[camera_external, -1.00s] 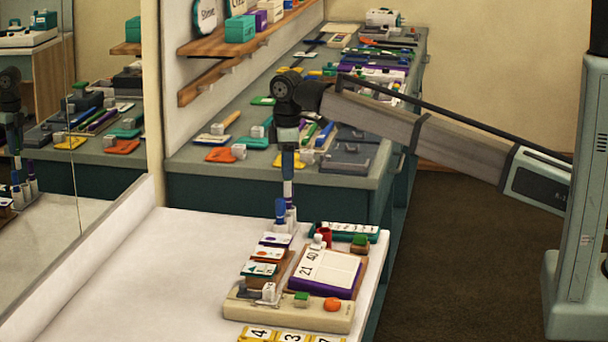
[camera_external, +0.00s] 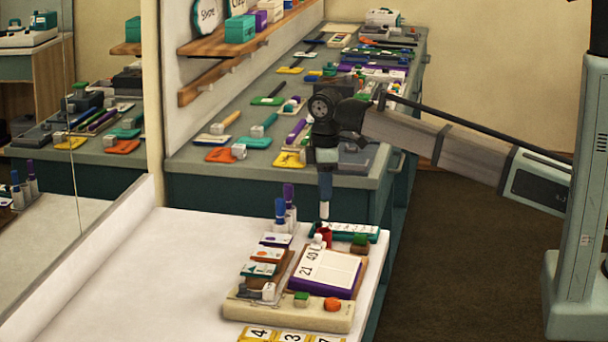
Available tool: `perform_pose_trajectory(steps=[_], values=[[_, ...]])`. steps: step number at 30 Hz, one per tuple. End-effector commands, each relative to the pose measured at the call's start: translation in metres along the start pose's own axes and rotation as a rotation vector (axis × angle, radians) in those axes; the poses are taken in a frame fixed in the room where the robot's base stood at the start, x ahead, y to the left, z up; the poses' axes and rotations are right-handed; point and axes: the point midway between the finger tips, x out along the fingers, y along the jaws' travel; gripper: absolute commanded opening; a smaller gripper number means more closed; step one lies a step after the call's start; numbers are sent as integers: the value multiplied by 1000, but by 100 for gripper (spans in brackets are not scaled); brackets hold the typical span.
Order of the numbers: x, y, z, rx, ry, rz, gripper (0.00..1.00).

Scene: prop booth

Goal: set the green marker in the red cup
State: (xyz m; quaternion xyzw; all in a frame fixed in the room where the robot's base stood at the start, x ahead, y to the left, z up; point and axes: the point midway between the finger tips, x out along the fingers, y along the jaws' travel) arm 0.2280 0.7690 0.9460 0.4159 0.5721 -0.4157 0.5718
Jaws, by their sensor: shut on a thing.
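My gripper (camera_external: 325,172) is shut on a slim upright marker (camera_external: 324,210). The marker's white lower part shows below the fingers; its coloured part is hard to make out at this size, so I cannot confirm that it is green. The red cup (camera_external: 325,232) stands on the white table behind the purple-edged pad. The marker's lower end is right at the cup's rim in the picture; I cannot tell whether it is just above or inside. A white-topped small item in front partly hides the cup.
Blue-capped (camera_external: 280,208) and purple-capped (camera_external: 288,194) markers stand upright to the left of the cup. A teal strip (camera_external: 345,231) and a green-topped block (camera_external: 360,241) are close on the right. The purple-edged pad (camera_external: 328,272) lies in front. The table's left side is clear.

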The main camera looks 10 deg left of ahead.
Motion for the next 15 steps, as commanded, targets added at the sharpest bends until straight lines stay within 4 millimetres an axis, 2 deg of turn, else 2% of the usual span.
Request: perform_pose_trajectory(steps=[15], values=[[42, 0, 0, 0, -1, -1, 0]])
